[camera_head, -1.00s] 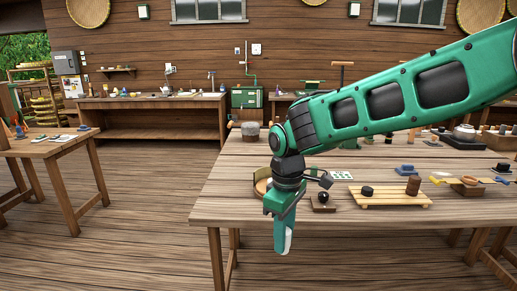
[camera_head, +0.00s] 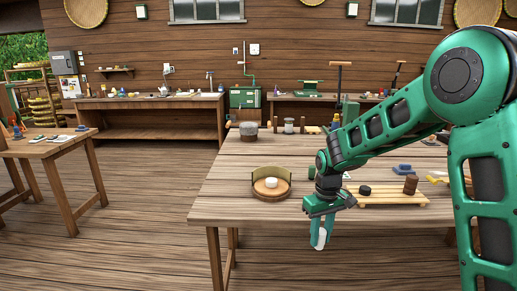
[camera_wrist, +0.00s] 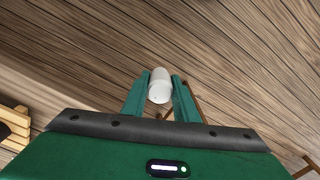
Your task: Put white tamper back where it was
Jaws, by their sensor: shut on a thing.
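The white tamper (camera_head: 320,241) hangs below my gripper (camera_head: 320,228), just off the near edge of the main table. My gripper is shut on it. In the wrist view the tamper (camera_wrist: 159,88) sits between the two green fingers (camera_wrist: 160,97), with plank flooring beyond it. Much of the tamper is hidden by the fingers. My wrist covers the patch of table just left of the pale slatted board, so I cannot see what stands there.
A round wooden tray (camera_head: 271,193) with a curved rim holds a white cylinder (camera_head: 271,182). To the right, the slatted board (camera_head: 392,199) carries a black puck (camera_head: 365,190) and a brown cylinder (camera_head: 411,184). The table's front left (camera_head: 230,205) is bare.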

